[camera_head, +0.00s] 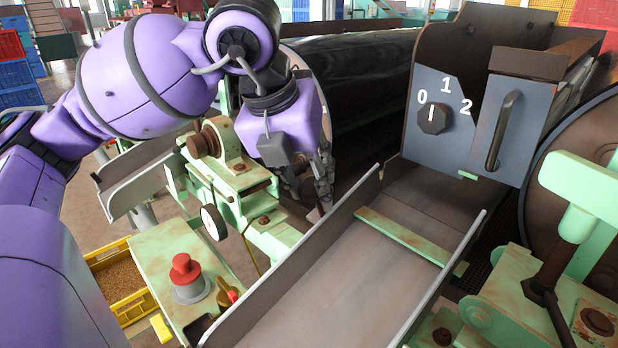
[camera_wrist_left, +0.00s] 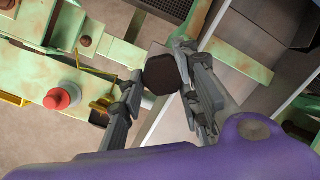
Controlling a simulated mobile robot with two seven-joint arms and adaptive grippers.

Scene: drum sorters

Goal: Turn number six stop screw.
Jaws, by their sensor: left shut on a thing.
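My left gripper (camera_head: 314,184) reaches down from the left beside the green machine frame, near the left wall of the chute. In the left wrist view, its two fingers (camera_wrist_left: 161,72) are closed on opposite sides of a dark brown, many-sided screw head (camera_wrist_left: 163,76). No number can be read on this screw, so I cannot tell if it is number six. In the head view the gripper and wrist mostly hide it. Another brown screw (camera_head: 205,141) sits in a green bracket to the left of the gripper. My right gripper is not in view.
A sloping metal chute (camera_head: 315,290) fills the middle front, with raised side walls. A red button (camera_head: 185,268) stands on a green box at the lower left. A grey panel with a dial (camera_head: 434,118) and a dark drum (camera_head: 355,70) stand behind.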

